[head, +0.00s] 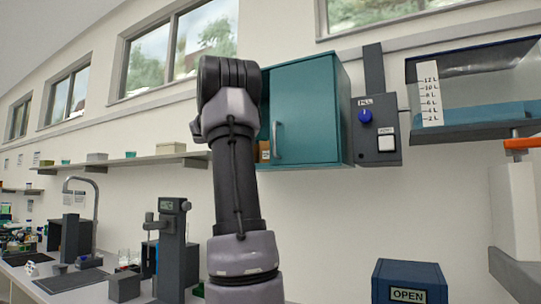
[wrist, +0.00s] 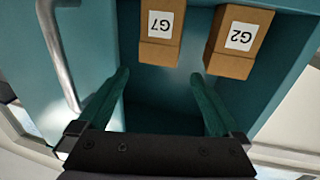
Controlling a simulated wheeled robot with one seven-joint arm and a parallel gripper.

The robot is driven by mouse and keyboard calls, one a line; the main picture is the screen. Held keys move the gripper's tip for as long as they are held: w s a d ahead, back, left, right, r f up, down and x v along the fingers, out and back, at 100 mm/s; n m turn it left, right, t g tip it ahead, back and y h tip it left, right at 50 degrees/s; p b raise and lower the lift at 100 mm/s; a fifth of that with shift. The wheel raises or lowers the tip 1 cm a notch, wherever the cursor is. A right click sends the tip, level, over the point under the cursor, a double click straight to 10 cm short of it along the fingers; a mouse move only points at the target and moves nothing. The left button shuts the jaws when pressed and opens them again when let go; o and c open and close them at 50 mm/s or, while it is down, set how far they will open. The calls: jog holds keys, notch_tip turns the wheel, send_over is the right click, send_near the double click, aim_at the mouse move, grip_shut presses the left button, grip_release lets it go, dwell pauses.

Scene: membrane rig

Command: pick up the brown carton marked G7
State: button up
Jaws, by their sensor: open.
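The brown carton marked G7 (wrist: 160,30) stands in the teal cabinet, at the top middle of the wrist view. Its white label faces me. My gripper (wrist: 160,76) is open and empty, its two green fingers apart, with the G7 carton just beyond the gap between the fingertips. The fingers do not appear to touch it. A second brown carton marked G2 (wrist: 238,42) is to its right, beyond the right fingertip. In the head view, my arm hides the gripper, and a small part of a brown carton (head: 264,152) shows; I cannot tell which.
The teal cabinet (head: 315,112) hangs on the wall; its door handle (head: 277,142) also shows at the left of the wrist view (wrist: 57,55). A grey switch box (head: 378,135) is right of it. A blue box marked OPEN (head: 408,282) stands lower right.

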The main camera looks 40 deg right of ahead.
aim_at(265, 144)
jog(key=d, duration=0.5)
jog(key=w+d, duration=0.1)
jog(key=d, duration=0.2)
jog(key=shift+d+f, duration=0.35)
jog(key=c, duration=1.4)
